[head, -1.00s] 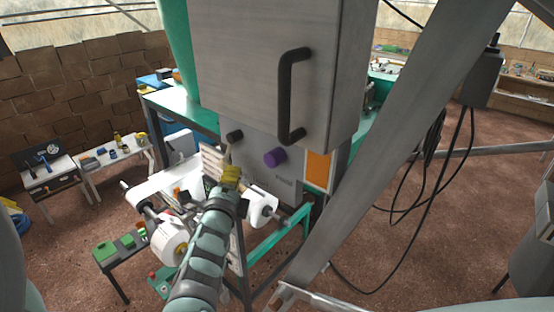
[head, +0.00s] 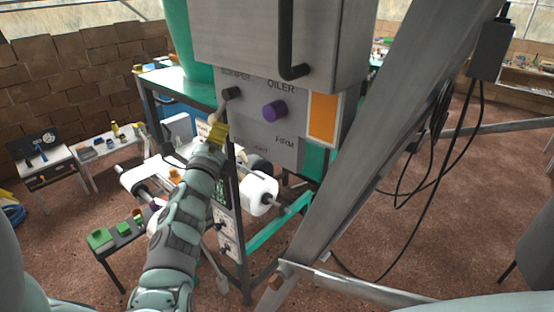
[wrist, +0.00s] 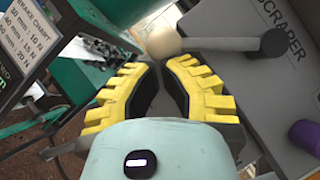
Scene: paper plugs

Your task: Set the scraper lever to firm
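The scraper lever (wrist: 222,44) is a grey rod with a pale ball knob (wrist: 163,43) at its end. In the head view, it hangs from a dark pivot (head: 231,93) on the grey panel (head: 255,130), its knob (head: 213,119) down and to the left. The panel bears the words SCRAPER (wrist: 284,30) and FIRM (head: 285,141); another lower label is too small to read surely. My gripper (wrist: 163,66) has yellow, ridged fingers, slightly apart at the tips with nothing seen between them. The knob is just beyond the fingertips; contact cannot be told. In the head view, my gripper (head: 216,131) overlaps the lever's lower end.
A purple oiler knob (head: 275,110) and an orange plate (head: 323,118) are right of the lever. A grey cabinet with a black handle (head: 286,45) overhangs the panel. A slanted metal beam (head: 385,150) stands at right. White rolls (head: 260,194) sit below.

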